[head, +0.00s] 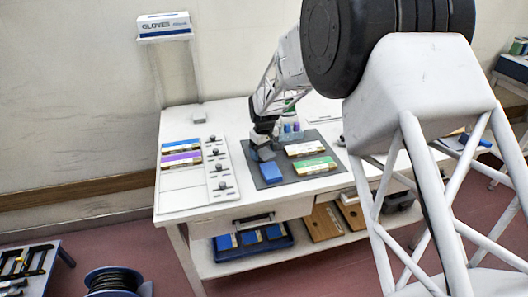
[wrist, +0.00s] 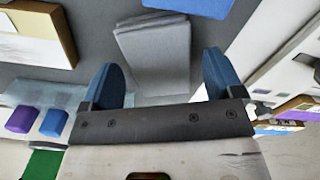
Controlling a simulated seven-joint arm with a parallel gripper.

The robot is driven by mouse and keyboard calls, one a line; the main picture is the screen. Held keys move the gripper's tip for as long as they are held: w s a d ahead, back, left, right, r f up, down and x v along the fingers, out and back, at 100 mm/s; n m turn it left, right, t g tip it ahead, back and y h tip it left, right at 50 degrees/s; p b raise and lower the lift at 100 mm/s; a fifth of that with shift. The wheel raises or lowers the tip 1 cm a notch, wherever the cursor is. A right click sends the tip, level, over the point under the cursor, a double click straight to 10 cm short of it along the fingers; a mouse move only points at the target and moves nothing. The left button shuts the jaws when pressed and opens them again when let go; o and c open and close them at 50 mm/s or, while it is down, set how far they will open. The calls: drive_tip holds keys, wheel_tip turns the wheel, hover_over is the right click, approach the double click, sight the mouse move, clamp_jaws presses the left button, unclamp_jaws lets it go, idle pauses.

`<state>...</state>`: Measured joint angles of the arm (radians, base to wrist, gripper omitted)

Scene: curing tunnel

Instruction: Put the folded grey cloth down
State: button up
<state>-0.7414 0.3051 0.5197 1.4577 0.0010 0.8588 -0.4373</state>
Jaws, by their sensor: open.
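The folded grey cloth (head: 266,154) lies on the dark grey mat (head: 290,184) on the white table, just below my gripper in the head view. In the wrist view the cloth (wrist: 158,50) is a layered grey rectangle, and its near edge runs in between my fingers. My gripper (wrist: 160,68) is open, with one blue fingertip on each side of the cloth and a gap to both. In the head view my gripper (head: 262,139) is small and dark, so its fingers are hard to make out. Whether the cloth lies fully flat is unclear.
A blue block (head: 271,172) lies close in front of the cloth. A cream-topped pack (head: 305,148) and a green-topped pack (head: 314,165) lie to its right. A rack with purple and blue bottles (head: 291,132) stands behind. A knobbed strip (head: 219,169) lies left of the mat.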

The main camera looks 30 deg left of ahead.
sight(266, 153)
wheel_tip(266, 153, up, 12)
idle(0.6)
drive_tip(key=shift+f, duration=0.15)
idle(0.6)
drive_tip(key=s+d+r+m, duration=0.2)
drive_tip(key=d+r, duration=0.3)
drive_tip(key=d, duration=0.7)
drive_tip(key=s+d+r+m+t, duration=0.1)
drive_tip(key=s+d+r+m, duration=0.3)
drive_tip(key=d, duration=0.7)
drive_tip(key=s+d+r, duration=0.1)
drive_tip(key=d+r, duration=0.6)
drive_tip(key=d, duration=0.5)
drive_tip(key=s+d+r+m+t, duration=0.1)
drive_tip(key=s+d+m, duration=0.3)
drive_tip(key=s+d, duration=1.15)
drive_tip(key=s+d+f+m, duration=0.3)
drive_tip(key=s+d, duration=0.6)
drive_tip(key=s, duration=0.4)
drive_tip(key=shift+s+d+f+m+t, duration=0.2)
drive_tip(key=shift+d+f+m+t, duration=0.1)
drive_tip(key=shift+d+f+m, duration=0.15)
